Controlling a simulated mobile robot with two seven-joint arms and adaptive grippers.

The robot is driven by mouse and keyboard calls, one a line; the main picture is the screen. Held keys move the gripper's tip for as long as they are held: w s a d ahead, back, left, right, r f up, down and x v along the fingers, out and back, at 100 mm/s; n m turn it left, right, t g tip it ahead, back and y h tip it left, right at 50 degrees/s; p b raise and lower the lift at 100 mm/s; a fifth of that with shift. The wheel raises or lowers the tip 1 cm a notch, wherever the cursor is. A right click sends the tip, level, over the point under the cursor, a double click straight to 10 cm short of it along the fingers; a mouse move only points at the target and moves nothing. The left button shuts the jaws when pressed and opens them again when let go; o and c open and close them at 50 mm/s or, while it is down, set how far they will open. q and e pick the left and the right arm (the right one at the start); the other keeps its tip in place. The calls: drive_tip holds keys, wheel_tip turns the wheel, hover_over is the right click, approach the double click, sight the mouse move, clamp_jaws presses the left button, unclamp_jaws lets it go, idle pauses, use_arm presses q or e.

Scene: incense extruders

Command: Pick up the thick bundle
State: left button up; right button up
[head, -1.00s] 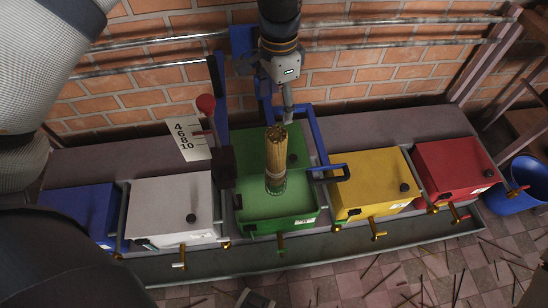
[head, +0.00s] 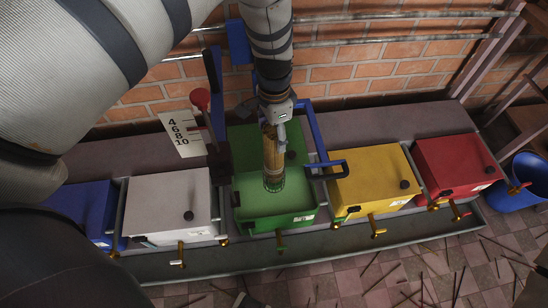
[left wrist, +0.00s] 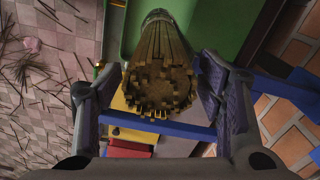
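The thick bundle (head: 272,160) of tan sticks stands upright in the open green box (head: 300,213), with a band around its lower part. My left gripper (head: 276,128) comes down from above at its top, and the wrist partly hides it. In the left wrist view the bundle's cut stick ends (left wrist: 160,85) face the camera between the two spread fingers of the left gripper (left wrist: 155,103). Gaps show on both sides, so the fingers are open and not clamped on it.
Closed white (head: 170,200), yellow (head: 370,180), red (head: 457,163) and blue (head: 82,208) boxes flank the green one. A red-knobbed lever (head: 200,100) and number card (head: 182,134) stand left; a blue handle frame (head: 328,170) stands close right. The brick wall is behind.

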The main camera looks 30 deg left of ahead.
use_arm(q)
clamp_jaws()
